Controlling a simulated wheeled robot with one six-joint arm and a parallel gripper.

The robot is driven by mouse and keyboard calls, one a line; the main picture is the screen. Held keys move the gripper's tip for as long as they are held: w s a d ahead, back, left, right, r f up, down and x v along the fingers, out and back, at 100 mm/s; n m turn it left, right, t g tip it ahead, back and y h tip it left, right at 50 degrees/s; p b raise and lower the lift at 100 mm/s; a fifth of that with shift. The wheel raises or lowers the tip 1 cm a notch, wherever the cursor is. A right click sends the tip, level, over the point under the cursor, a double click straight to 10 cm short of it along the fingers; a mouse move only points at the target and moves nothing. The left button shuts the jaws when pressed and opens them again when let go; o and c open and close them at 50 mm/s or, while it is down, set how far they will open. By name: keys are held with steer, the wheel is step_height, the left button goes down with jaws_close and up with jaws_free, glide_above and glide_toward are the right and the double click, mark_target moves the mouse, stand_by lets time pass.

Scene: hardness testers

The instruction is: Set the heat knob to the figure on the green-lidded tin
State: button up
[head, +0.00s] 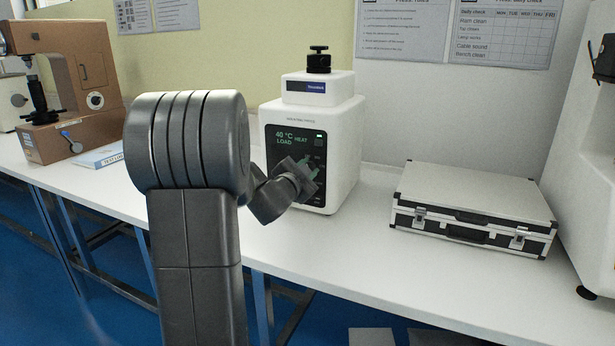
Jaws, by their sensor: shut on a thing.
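The white press (342,150) stands on the bench, with a dark front panel (285,132). Its display reads "40 °C", with the words HEAT and LOAD beside and below. My gripper (308,167) is at the right part of this panel, shut on the heat knob. The gripper and wrist hide the knob, so its pointer and most of its scale cannot be read. No green-lidded tin shows in this view.
A silver case (478,205) lies shut on the bench (370,255) to the right. A white machine (590,190) stands at the right edge. A brown tester (75,80) and a booklet (100,156) are at the left. Bench between press and case is clear.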

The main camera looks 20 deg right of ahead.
steer(key=m+b, duration=1.2)
steer(key=m, duration=1.2)
steer(key=shift+f+m+b, duration=0.15)
steer(key=shift+m+b, duration=0.15)
steer(key=shift+b, duration=0.05)
steer(key=o, duration=1)
steer(key=shift+a, duration=0.1)
